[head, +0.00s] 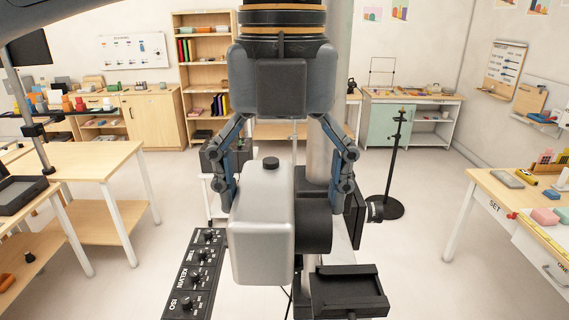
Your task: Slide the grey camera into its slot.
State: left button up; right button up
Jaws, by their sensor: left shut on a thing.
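The grey camera (262,238) is a rounded silver-grey box with a black knob on top and a black round part on its right side. It is upright in the middle of the head view. Below right is a black bracket with raised edges (350,290), apart from the grey body in the picture. I cannot tell whether this is the slot. What lies behind and under the camera is hidden.
A black dial panel (190,275) marked ISO stands close at the lower left. A dark stand (392,208) with a round base is behind right. Wooden tables stand at left (90,158) and right (480,185). The floor between is mostly open.

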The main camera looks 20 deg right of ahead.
aim_at(303, 243)
pick_arm(q)
jog(key=shift+s+d+r, duration=0.1)
jog(key=shift+r, duration=0.1)
jog(key=shift+f, duration=1.05)
jog(key=shift+d+f, duration=0.15)
jog(key=shift+f, duration=1.1)
jog(key=shift+d+f, duration=0.2)
jog(key=shift+f, duration=0.6)
pick_arm(e)
jog(key=shift+a, duration=0.15)
pick_arm(q)
jog(key=shift+f+b, duration=0.3)
jog(key=shift+b, duration=0.15)
pick_arm(e)
jog(key=shift+f, duration=0.35)
pick_arm(q)
jog(key=shift+b, duration=0.35)
pick_arm(e)
jog(key=shift+a+f, duration=0.15)
jog(key=shift+f, duration=0.2)
pick_arm(q)
jog(key=shift+s+d, duration=0.25)
jog(key=shift+d, duration=0.35)
pick_arm(e)
jog(key=shift+r, duration=0.1)
